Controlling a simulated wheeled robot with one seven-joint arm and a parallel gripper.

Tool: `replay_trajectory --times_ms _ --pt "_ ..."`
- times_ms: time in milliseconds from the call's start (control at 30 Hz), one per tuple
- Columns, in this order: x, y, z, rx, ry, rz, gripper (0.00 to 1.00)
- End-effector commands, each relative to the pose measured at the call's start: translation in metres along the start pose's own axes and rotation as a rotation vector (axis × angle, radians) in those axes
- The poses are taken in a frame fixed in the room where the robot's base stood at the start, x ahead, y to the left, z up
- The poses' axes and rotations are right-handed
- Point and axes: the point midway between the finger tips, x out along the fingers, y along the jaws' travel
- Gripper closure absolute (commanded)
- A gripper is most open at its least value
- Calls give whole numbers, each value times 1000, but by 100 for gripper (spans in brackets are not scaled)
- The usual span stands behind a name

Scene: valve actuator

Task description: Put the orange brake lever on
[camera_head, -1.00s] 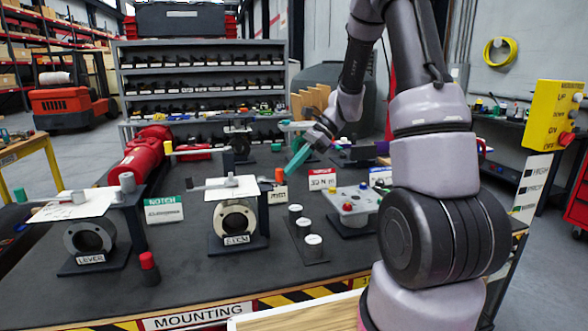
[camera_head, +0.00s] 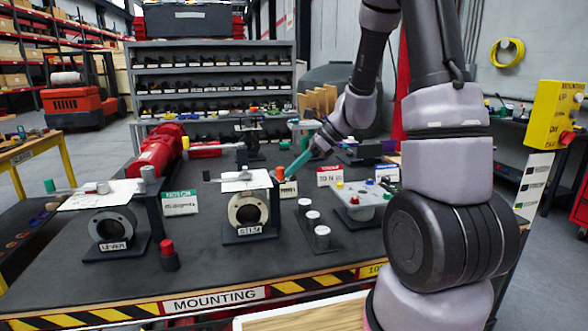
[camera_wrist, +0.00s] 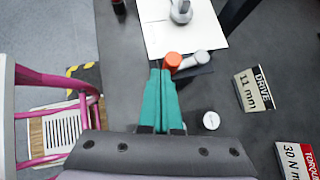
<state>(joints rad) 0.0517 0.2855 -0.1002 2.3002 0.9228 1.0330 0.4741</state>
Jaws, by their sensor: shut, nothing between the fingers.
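An orange cylindrical knob (camera_head: 279,173) stands upright at the right side of the STEM stand (camera_head: 248,209). In the wrist view the orange knob (camera_wrist: 172,61) is just beyond my fingertips, with a short grey bar beside it. I cannot tell whether the knob and bar are one piece. My gripper (camera_head: 291,176) has teal fingers pressed together and empty, pointing down and left at the knob. In the wrist view my gripper (camera_wrist: 161,73) ends right at the knob's near edge; whether it touches is unclear. A white plate (camera_head: 246,181) with a grey fitting tops the STEM stand.
The LEVER stand (camera_head: 112,228) with a green-knobbed lever is on the left. A red-capped post (camera_head: 168,255) stands before it. Several white-topped pegs (camera_head: 321,238) and a grey box with coloured buttons (camera_head: 358,200) are right of the STEM stand. Bare dark tabletop lies in front.

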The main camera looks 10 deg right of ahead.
Motion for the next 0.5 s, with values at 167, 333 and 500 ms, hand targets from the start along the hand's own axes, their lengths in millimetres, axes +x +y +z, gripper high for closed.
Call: replay_trajectory --times_ms 167,333,500 --pt "0 -1 0 0 0 0 100" --pt "0 -6 0 0 1 0 100" --pt "0 -16 1 -1 0 -3 100"
